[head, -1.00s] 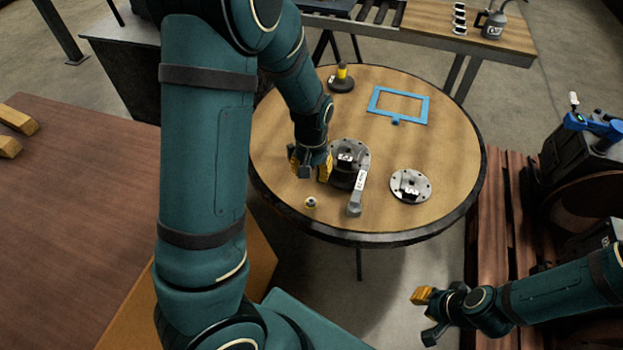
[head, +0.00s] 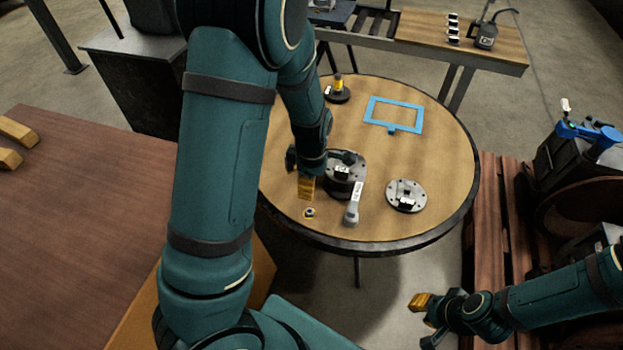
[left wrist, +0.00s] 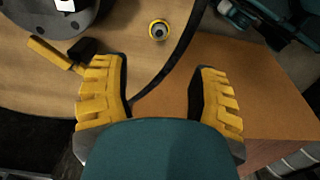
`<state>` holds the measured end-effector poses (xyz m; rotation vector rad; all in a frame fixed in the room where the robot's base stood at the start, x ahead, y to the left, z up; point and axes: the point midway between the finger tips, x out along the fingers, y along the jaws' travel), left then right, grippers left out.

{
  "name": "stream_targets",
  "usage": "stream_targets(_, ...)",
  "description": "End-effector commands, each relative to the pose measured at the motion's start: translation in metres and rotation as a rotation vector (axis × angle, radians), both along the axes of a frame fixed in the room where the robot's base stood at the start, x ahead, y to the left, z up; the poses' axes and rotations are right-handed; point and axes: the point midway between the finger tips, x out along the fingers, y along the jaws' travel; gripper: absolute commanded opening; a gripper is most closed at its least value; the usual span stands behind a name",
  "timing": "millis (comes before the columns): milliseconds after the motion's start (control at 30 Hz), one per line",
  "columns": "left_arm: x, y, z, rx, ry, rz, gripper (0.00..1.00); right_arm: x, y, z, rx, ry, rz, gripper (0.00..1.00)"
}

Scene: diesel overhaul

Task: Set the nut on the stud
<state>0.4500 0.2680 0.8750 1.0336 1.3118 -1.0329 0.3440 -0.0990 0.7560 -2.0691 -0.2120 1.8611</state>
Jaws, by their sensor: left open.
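A small round piece with a yellow rim, likely the nut (head: 310,212), lies near the front edge of the round table. It also shows in the left wrist view (left wrist: 158,29), beyond my left fingertips. My left gripper (head: 306,186) is just behind it in the head view. In the left wrist view its yellow fingers (left wrist: 160,85) are wide apart with nothing between them. A dark flanged housing (head: 344,180) stands to the right, partly hidden by my arm. I cannot make out the stud. My right gripper (head: 427,319) is open and empty, off the table at lower right.
On the round table (head: 440,165) are a flat disc with bolt holes (head: 407,196), a grey labelled tool (head: 352,208), a blue frame (head: 394,114) and a yellow-and-black object (head: 338,91). A brown table (head: 80,220) is at left, a pallet (head: 490,220) at right.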

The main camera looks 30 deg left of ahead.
Motion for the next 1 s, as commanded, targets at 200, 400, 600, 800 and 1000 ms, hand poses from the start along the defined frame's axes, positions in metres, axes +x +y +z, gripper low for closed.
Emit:
stream_targets(200, -0.001, 0.001, -0.028, 0.000, 0.003, 0.003, 0.60, 0.002, 0.000, -0.011, -0.001, -0.004, 0.000, 0.23)
stream_targets(400, -0.001, 0.001, -0.064, 0.000, 0.004, 0.002, 0.60, 0.004, -0.001, -0.024, -0.002, -0.009, -0.003, 0.23)
stream_targets(600, -0.001, 0.000, -0.099, 0.000, 0.004, 0.000, 0.60, 0.006, -0.001, -0.035, -0.003, -0.014, -0.004, 0.23)
stream_targets(800, 0.000, 0.000, -0.125, 0.000, 0.002, 0.000, 0.60, 0.008, -0.001, -0.042, -0.004, -0.019, -0.004, 0.23)
stream_targets(1000, 0.000, 0.000, -0.136, 0.000, 0.000, 0.000, 0.60, 0.009, -0.001, -0.045, -0.004, -0.021, -0.005, 0.23)
